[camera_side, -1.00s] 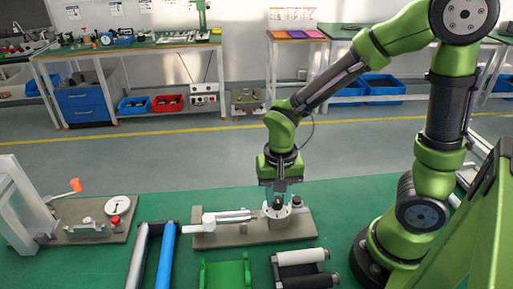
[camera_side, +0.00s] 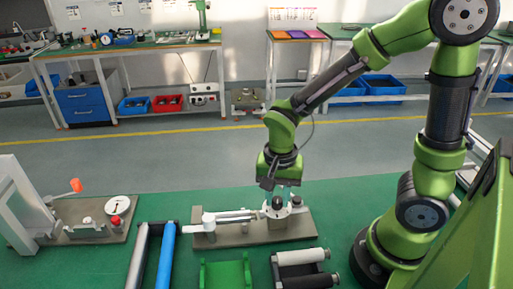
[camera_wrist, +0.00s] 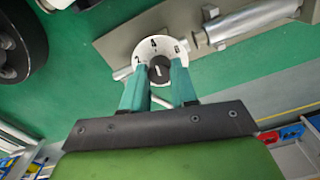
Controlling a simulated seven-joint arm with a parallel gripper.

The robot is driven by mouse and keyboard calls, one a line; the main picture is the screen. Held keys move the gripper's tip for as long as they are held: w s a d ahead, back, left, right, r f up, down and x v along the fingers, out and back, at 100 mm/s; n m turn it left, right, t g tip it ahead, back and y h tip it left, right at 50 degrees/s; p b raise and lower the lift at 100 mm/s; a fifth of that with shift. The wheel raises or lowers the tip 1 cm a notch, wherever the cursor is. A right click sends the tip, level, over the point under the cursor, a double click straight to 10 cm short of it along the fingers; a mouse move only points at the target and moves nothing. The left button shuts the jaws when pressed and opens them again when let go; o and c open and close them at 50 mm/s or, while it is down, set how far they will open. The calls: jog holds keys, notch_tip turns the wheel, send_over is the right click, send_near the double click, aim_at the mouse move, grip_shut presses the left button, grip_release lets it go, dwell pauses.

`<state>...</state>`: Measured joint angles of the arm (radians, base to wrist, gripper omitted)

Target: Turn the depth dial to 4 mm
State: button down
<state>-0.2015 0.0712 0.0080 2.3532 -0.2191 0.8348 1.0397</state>
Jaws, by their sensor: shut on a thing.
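The depth dial (camera_wrist: 170,30) is a white disc with dark numerals; 2, 4 and another at the right show in the wrist view. Its black knob (camera_wrist: 159,67) has a short white line that points roughly toward the 4. My gripper (camera_wrist: 158,82) has its two teal fingers on either side of the knob, shut on it. In the side view, my gripper (camera_side: 279,199) reaches down to the white dial (camera_side: 286,211) at the right of a grey base plate. The fingers hide part of the dial there.
A grey base plate (camera_side: 238,236) carries a silver cylinder and rod left of the dial. Blue and grey rollers (camera_side: 165,255), a green cradle (camera_side: 226,273) and black-and-white rollers (camera_side: 302,257) lie in front.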

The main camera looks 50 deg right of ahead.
aim_at(277, 199)
jog(key=c, duration=0.9)
grip_release()
jog(key=shift+r, duration=0.1)
notch_tip(277, 199, up, 17)
jog(key=shift+f, duration=0.1)
